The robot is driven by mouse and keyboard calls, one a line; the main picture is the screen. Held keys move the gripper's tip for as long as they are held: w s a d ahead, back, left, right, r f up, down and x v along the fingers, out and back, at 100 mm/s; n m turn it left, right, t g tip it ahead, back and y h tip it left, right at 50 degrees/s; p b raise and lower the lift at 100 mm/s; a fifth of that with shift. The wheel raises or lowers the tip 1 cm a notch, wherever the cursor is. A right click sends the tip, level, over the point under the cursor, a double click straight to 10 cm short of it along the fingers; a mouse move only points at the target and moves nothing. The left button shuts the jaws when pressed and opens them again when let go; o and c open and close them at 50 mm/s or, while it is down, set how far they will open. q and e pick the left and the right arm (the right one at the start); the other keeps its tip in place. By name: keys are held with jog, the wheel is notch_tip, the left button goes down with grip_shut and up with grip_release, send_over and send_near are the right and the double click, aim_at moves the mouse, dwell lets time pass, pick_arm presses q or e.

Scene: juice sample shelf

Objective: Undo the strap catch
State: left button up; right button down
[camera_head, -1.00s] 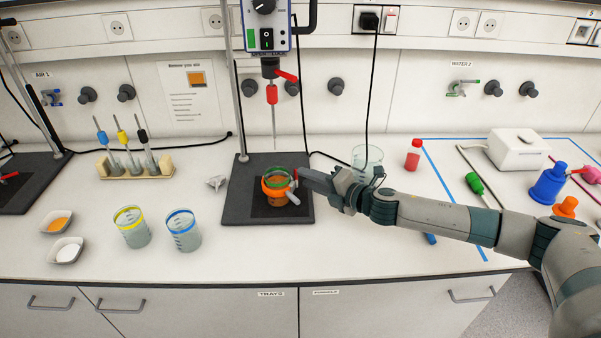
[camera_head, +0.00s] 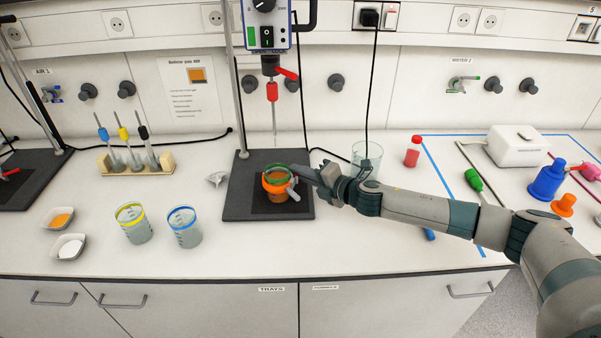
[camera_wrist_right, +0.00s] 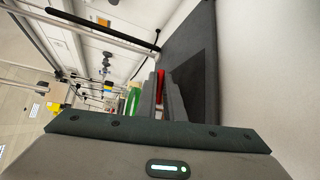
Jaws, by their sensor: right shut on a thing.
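The grey strap catch (camera_head: 292,189) sits on the strap's right side. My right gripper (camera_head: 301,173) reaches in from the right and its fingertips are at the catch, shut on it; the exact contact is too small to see. My left gripper is not in view.
The stirrer (camera_head: 271,90) and its rod (camera_head: 240,100) rise above the plate. A clear beaker (camera_head: 367,160) stands behind my right arm. Two beakers, yellow-rimmed (camera_head: 135,226) and blue-rimmed (camera_head: 185,230), stand left of the plate.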

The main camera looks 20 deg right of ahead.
jog(key=shift+s+m+h+p, duration=0.1)
jog(key=shift+m+h+p, duration=0.2)
jog(key=shift+h, duration=0.1)
jog(key=m+h+p, duration=0.1)
jog(key=h, duration=0.1)
jog(key=m+t+h+p, duration=0.1)
jog(key=m+h, duration=0.1)
jog(key=shift+s+d+t, duration=0.15)
jog(key=shift+s+t, duration=0.15)
jog(key=shift+s, duration=0.05)
jog(key=m+h, duration=0.2)
jog(key=h+p, duration=0.1)
jog(key=shift+s+d+m, duration=0.15)
jog(key=shift+s+m, duration=0.1)
jog(key=shift+m, duration=0.15)
jog(key=shift+s+d+m+h, duration=0.15)
jog(key=shift+m+h, duration=0.45)
jog(key=shift+h, duration=0.3)
jog(key=shift+s+m+h, duration=0.1)
jog(key=shift+m+h, duration=0.5)
jog(key=shift+h, duration=0.3)
jog(key=c, duration=1.9)
grip_release()
jog(key=shift+o, duration=0.2)
jog(key=shift+s, duration=0.1)
